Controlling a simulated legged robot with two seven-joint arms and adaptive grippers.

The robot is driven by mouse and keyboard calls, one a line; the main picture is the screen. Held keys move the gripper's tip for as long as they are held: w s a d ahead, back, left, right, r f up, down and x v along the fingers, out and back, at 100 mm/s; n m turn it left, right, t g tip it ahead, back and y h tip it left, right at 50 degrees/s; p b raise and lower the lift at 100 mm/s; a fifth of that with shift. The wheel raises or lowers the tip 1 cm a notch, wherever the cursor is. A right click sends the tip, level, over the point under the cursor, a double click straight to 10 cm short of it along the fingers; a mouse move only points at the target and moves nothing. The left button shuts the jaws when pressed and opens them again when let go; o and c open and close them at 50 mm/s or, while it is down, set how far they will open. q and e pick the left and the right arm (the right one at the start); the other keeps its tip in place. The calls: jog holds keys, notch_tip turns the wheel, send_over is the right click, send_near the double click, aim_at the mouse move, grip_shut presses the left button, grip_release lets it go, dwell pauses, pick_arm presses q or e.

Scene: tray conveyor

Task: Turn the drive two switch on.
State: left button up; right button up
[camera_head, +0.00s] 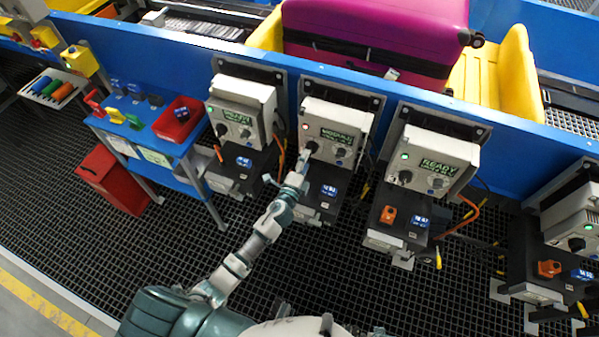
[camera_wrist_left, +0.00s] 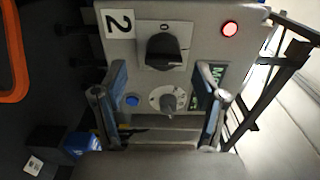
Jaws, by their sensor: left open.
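The drive two box (camera_head: 338,117) is the grey control box in the middle of the row in the head view, with a green-lettered display and a red light. In the left wrist view its panel carries a "2" label (camera_wrist_left: 118,23), a black rotary switch (camera_wrist_left: 163,51) under a "0" mark, and a lit red lamp (camera_wrist_left: 229,28). My left gripper (camera_wrist_left: 163,92) is open in front of the panel. Its fingers stand apart on either side, below the switch, and the switch is not between the tips as far as I can tell. My right gripper is not in view.
A grey dial (camera_wrist_left: 168,103) and a blue button (camera_wrist_left: 132,100) sit below the switch. Similar boxes stand left (camera_head: 241,108) and right (camera_head: 431,158), the right one reading READY with a green light. A purple suitcase (camera_head: 375,38) lies on a yellow tray (camera_head: 515,75) behind.

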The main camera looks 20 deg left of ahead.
pick_arm(q)
jog(key=s, duration=0.7)
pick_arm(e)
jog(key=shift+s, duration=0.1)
pick_arm(q)
jog(key=shift+a, duration=0.15)
